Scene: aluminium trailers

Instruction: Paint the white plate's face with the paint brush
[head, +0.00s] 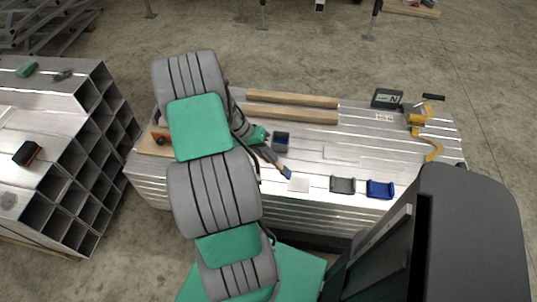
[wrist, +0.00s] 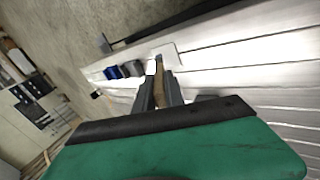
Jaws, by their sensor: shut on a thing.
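The small white plate (head: 299,185) lies flat near the front edge of the metal bench, and it shows beyond the fingertips in the wrist view (wrist: 168,49). My gripper (head: 268,155) is shut on the paint brush (head: 286,172), just left of and behind the plate. In the wrist view my gripper (wrist: 160,92) has the brush's brownish handle (wrist: 160,88) between its two dark fingers. The brush tip points toward the plate. I cannot tell whether the tip touches it. My arm covers part of the bench's left side.
The bench (head: 350,155) also bears a grey tray (head: 342,185) and a blue tray (head: 380,190) right of the plate, a dark blue holder (head: 280,142) behind, two wooden bars (head: 290,115), a dark display (head: 387,98) and a yellow clamp (head: 432,150). Its middle right is clear.

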